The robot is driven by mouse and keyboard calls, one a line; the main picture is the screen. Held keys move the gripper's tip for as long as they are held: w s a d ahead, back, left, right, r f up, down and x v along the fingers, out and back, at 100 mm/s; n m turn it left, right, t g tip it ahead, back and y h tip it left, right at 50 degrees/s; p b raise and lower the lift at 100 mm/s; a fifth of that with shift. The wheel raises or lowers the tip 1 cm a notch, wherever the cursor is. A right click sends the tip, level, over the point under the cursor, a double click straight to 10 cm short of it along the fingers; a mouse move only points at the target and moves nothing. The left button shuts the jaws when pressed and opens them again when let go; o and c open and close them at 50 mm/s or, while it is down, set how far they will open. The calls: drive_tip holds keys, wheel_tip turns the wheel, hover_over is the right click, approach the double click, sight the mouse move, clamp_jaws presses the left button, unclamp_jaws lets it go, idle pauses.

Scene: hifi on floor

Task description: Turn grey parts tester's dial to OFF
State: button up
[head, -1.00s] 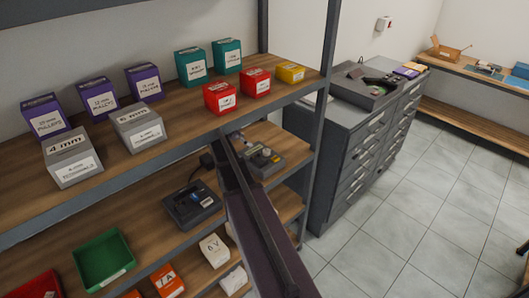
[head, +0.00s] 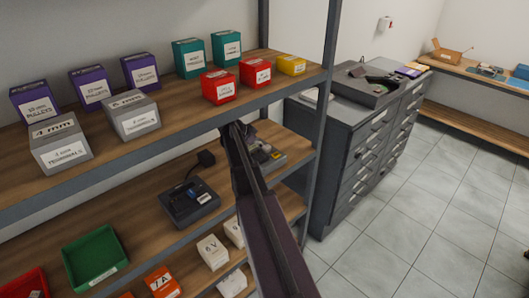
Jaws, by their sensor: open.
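A grey device with a yellow part (head: 272,154), which looks like the parts tester, sits on the middle shelf near its right end. My arm hides much of it, and its dial and dial setting cannot be made out. My gripper (head: 236,128) is at the far end of my arm, just under the front edge of the upper shelf, beside and in front of the grey device. It is open, with nothing seen in it; its fingertips are small and dark, and contact cannot be judged.
The upper shelf (head: 190,122) with several boxes overhangs close above my gripper. A rack post (head: 318,150) and drawer cabinet (head: 350,150) stand right. A green bin (head: 95,257) is lower left.

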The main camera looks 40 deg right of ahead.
drive_tip(key=shift+b+x, duration=1.2)
drive_tip(key=shift+x, duration=0.95)
drive_tip(key=shift+c, duration=0.3)
